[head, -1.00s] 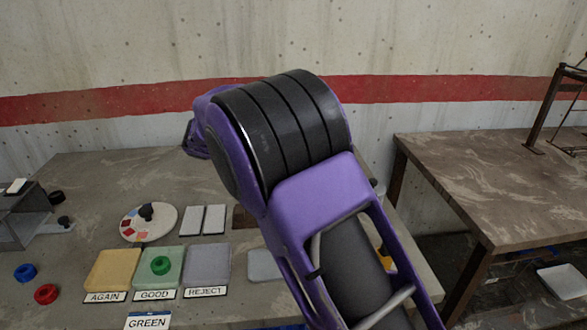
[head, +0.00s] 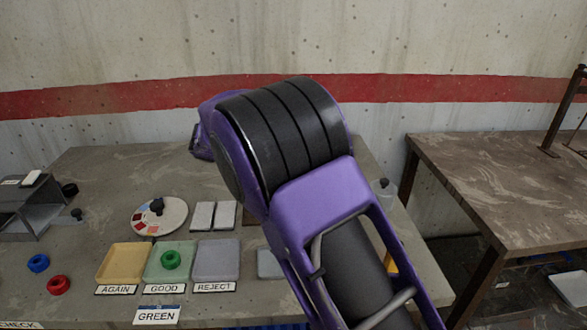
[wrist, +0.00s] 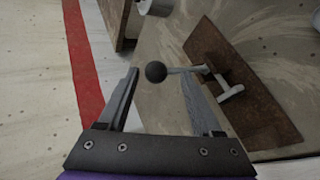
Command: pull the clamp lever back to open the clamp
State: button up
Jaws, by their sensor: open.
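In the wrist view the clamp lever is a thin grey rod with a black ball knob (wrist: 156,72) at its left end. The rod runs right to the grey clamp (wrist: 228,88), which is fixed on a brown plate (wrist: 275,122). My gripper (wrist: 159,82) is open, with one finger to the left of the knob and the other to its right, by the rod. Whether a finger touches the lever I cannot tell. In the head view my arm hides the clamp, the lever and my gripper.
The bench (head: 100,190) holds a colour dial (head: 160,215), trays marked AGAIN (head: 124,262), GOOD and REJECT (head: 217,260), and blue (head: 38,263) and red (head: 59,285) rings. A green ring (head: 171,260) lies in GOOD. A second table (head: 480,180) stands right, across a gap.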

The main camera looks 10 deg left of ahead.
jog(key=p+v, duration=0.1)
jog(key=v, duration=1.6)
jog(key=shift+p, duration=0.4)
jog(key=shift+a+r, duration=0.1)
jog(key=shift+r, duration=0.05)
